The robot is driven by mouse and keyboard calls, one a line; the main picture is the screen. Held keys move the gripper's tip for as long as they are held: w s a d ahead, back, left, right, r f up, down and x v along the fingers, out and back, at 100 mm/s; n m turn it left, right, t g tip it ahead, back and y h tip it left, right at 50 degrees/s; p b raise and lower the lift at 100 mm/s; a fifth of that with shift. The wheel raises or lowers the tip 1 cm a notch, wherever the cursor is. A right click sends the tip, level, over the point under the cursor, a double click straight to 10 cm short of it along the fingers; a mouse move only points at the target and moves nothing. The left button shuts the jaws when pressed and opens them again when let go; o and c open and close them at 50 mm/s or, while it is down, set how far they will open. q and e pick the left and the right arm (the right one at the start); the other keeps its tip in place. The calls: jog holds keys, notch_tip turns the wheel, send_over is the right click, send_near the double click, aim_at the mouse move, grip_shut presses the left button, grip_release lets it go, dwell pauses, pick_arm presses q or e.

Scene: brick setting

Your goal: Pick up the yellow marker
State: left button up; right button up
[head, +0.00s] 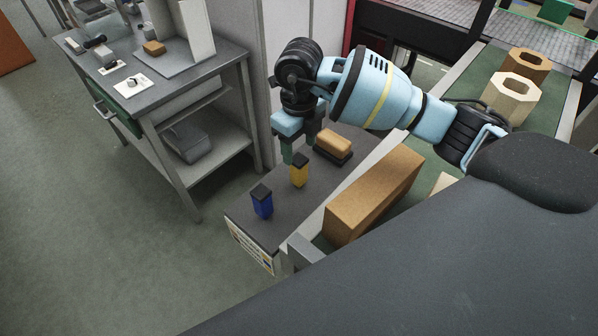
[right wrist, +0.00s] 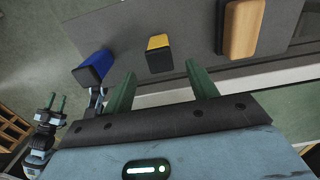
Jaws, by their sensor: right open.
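The yellow marker (head: 299,173) is a short block with a dark top, standing upright on the dark grey shelf top (head: 290,217). My right gripper (head: 298,153) is open just above and behind it, pointing down. In the right wrist view, the yellow marker (right wrist: 159,58) appears just beyond the gap between the green fingertips (right wrist: 160,70), apart from both. A blue marker (head: 262,204) stands to its left. My left gripper is outside the head view; it shows small at the left of the right wrist view (right wrist: 54,102), its fingers apart and empty.
A wooden-backed eraser (head: 334,143) lies behind the yellow marker, near the gripper. A long brown box (head: 374,195) is on the right, beyond a pale rail. A grey side table (head: 170,88) with small items stands at the left. Open floor lies between.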

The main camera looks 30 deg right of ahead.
aim_at(299, 159)
jog(key=shift+w+f, duration=0.15)
jog(key=shift+f, duration=2.6)
jog(key=c, duration=1.1)
jog(key=shift+o, duration=0.2)
jog(key=shift+r, duration=5.05)
jog(key=o, duration=0.4)
jog(key=shift+c, duration=1.1)
jog(key=n, duration=0.2)
jog(key=s+n, duration=0.1)
jog(key=n, duration=0.1)
jog(key=s+n, duration=0.1)
jog(key=n, duration=0.1)
jog(key=shift+a+f+n, duration=0.15)
jog(key=shift+a+n, duration=0.15)
jog(key=shift+a, duration=0.1)
jog(key=s+a+f+n, duration=0.1)
jog(key=s+n, duration=0.4)
jog(key=n, duration=0.7)
jog(key=s+a+n, duration=0.1)
jog(key=s+n, duration=0.4)
jog(key=n, duration=0.8)
jog(key=shift+s+f+n, duration=0.25)
jog(key=shift+f+n, duration=0.05)
jog(key=shift+f, duration=0.05)
jog(key=shift+a, duration=0.15)
